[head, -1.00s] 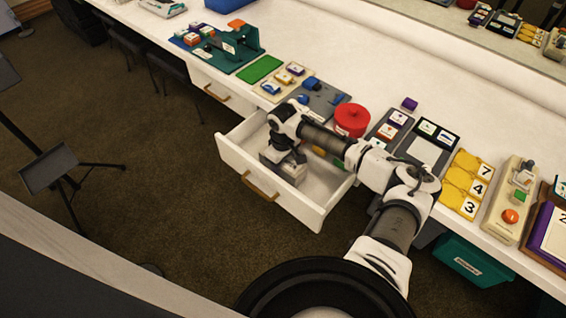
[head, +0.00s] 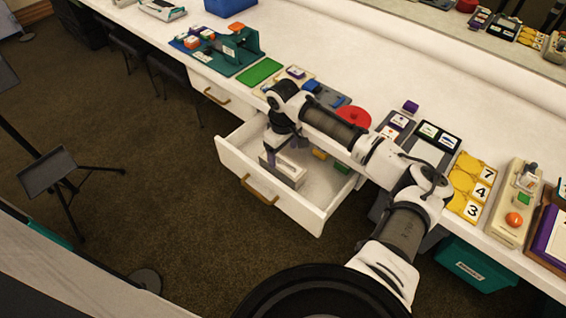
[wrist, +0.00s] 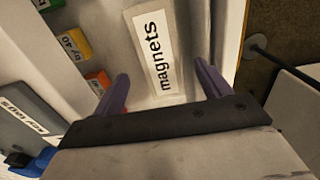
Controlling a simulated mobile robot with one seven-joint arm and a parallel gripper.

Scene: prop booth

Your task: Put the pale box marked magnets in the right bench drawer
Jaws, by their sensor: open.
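The pale box marked magnets (head: 291,174) lies inside the open right bench drawer (head: 268,202), toward its left part. In the wrist view the same box (wrist: 146,25) shows its white "magnets" label face up. My gripper (head: 282,150) is over the box and above the drawer, pointing down. Its two purple fingers (wrist: 165,86) are spread apart, with the box lying beyond and between them in the wrist view. Nothing is held.
Small blocks, one yellow (head: 319,153) and one green (head: 342,167), lie further right in the drawer. The bench top above holds a red round container (head: 353,116), trays and cards. The floor in front is clear near the drawer.

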